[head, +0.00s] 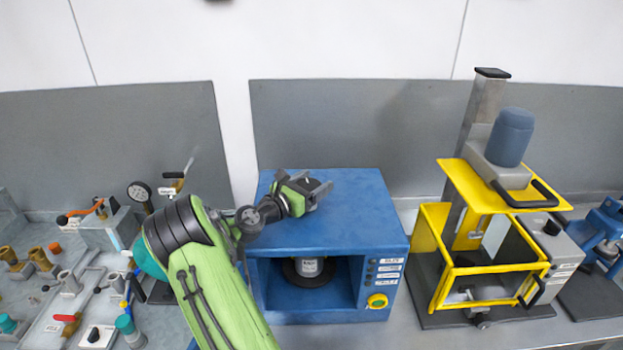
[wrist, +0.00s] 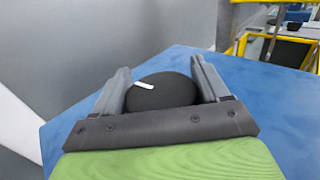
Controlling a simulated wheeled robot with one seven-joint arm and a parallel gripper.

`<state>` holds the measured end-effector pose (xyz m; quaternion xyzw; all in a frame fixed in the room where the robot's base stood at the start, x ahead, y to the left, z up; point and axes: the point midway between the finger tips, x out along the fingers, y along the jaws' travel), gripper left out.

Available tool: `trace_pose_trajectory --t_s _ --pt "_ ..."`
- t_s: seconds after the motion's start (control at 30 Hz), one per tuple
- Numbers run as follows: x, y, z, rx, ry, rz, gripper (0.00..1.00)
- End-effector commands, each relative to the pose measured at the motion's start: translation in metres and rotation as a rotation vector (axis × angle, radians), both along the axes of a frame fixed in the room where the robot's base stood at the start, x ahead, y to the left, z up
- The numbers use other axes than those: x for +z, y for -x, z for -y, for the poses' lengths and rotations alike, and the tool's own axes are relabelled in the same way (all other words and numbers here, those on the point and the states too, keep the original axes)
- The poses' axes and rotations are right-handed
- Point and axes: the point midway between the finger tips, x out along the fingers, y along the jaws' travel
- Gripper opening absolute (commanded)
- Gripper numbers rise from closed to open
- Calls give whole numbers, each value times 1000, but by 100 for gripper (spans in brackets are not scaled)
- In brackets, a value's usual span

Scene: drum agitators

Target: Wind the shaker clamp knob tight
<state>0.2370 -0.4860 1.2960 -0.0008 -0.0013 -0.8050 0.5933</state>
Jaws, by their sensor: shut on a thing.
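The shaker (head: 347,212) is a blue box with an open front bay, standing on the bench in the middle of the head view. Its clamp knob is a round black knob (wrist: 160,91) with a white mark, on top of the box. In the wrist view the white mark lies at the knob's upper left. My gripper (head: 311,187) is above the box top and shut on the knob, one finger on each side. In the head view the fingers partly hide the knob. A can (head: 309,266) stands on a dark round base inside the bay.
A yellow guarded mixer (head: 495,255) with a blue motor stands to the right. A blue machine (head: 603,235) is at the far right edge. Valves and fittings (head: 75,275) crowd the left bench. A grey panel (head: 350,120) stands behind the shaker.

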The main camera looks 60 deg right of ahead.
Motion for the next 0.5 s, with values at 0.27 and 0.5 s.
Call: trace_pose_trajectory --t_s 0.27,0.5 --pt "1 0 -1 -255 2 -3 44" --pt "0 3 -3 -476 7 -7 44"
